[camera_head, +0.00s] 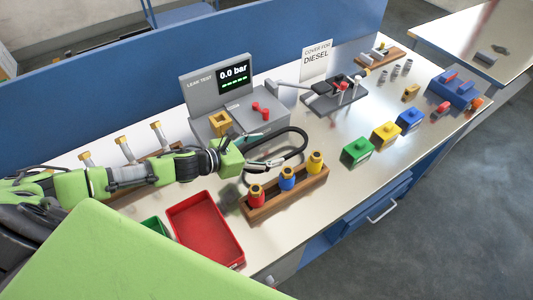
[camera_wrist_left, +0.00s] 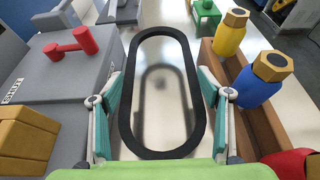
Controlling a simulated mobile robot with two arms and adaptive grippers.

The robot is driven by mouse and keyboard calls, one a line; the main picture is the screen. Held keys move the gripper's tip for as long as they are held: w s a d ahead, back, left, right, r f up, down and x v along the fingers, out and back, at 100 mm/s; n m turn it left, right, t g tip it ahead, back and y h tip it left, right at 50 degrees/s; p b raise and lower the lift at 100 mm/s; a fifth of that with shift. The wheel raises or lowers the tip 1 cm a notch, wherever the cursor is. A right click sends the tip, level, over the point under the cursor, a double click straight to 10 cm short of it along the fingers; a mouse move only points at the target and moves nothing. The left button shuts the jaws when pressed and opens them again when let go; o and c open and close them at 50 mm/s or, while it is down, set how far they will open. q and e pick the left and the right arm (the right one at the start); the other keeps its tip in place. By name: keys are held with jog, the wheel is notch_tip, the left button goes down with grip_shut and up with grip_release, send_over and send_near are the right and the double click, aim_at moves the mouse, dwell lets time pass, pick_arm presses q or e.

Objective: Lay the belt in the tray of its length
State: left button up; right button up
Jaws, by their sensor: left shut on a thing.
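The belt is a black oval loop (camera_head: 302,135), seen in the head view beyond my left gripper (camera_head: 256,152). In the left wrist view the belt (camera_wrist_left: 160,31) lies between the two teal fingers of my left gripper (camera_wrist_left: 160,92), which is shut on its sides. Its shadow falls on the bench below, so it is held above the surface. A red tray (camera_head: 207,232) stands near the front edge, below and left of the gripper in the head view. A green tray (camera_head: 155,226) shows beside it, mostly hidden. My right gripper is not in view.
A wooden rack (camera_head: 288,195) with red, blue and yellow bottles stands close to the belt. Behind is the grey leak tester (camera_head: 221,85). Green, yellow and blue blocks (camera_head: 385,133) stand to the right. Bare bench lies between the rack and these blocks.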

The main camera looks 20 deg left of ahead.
aim_at(266, 161)
pick_arm(q)
jog(key=shift+w+f, duration=0.3)
jog(key=shift+f, duration=1.6)
jog(key=shift+f, duration=0.15)
jog(key=o, duration=0.9)
jog(key=shift+c, duration=0.2)
